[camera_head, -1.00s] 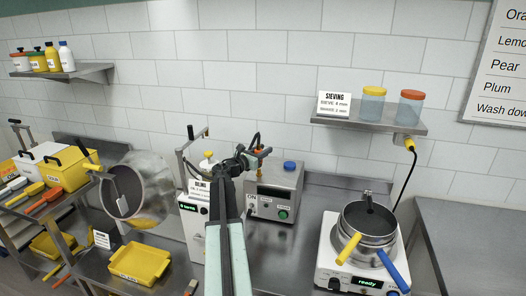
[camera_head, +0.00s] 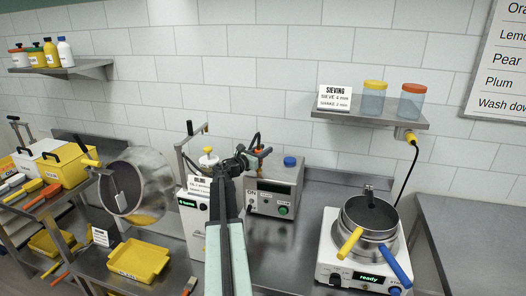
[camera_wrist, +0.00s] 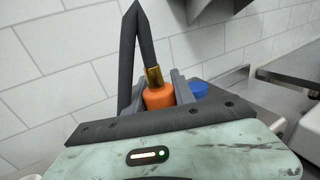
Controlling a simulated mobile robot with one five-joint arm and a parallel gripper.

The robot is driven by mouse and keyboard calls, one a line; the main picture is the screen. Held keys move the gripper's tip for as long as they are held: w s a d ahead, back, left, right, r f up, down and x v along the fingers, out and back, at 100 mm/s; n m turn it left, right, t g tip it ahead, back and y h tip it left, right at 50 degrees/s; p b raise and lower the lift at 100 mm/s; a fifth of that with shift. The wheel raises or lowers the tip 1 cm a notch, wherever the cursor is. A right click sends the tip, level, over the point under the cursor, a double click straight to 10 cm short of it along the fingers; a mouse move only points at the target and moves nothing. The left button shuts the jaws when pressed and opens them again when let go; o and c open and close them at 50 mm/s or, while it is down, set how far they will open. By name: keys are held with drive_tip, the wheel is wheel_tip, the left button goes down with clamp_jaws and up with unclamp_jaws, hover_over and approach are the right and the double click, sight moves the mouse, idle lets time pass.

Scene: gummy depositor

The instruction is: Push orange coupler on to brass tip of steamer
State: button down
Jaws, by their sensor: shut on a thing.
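The orange coupler (camera_wrist: 158,97) sits between the grey fingers of my gripper (camera_wrist: 158,92) in the wrist view, and the fingers are shut on it. A brass piece (camera_wrist: 153,76) stands against the coupler's upper end, with a black hose (camera_wrist: 145,40) rising from it. How deeply the two are joined cannot be told. In the head view, my gripper (camera_head: 248,160) is small and dark in front of the steamer (camera_head: 278,182), a steel box with a green button and a blue cap (camera_head: 289,161). My arm hides part of the steamer. The coupler's lower end is hidden in the wrist view.
A white sign-bearing machine (camera_head: 194,220) stands left of my arm, beside a tilted steel drum (camera_head: 148,185). A yellow tray (camera_head: 139,262) lies at the lower left. A sieve pot (camera_head: 370,215) sits on a white base at right. A wall shelf (camera_head: 372,117) holds two jars.

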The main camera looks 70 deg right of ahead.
drive_tip(key=shift+f+b, duration=0.9)
drive_tip(key=shift+f, duration=0.1)
drive_tip(key=shift+r, duration=0.1)
drive_tip(key=c, duration=1)
unclamp_jaws()
drive_tip(key=shift+o, duration=0.2)
drive_tip(key=v, duration=0.8)
drive_tip(key=shift+d, duration=0.1)
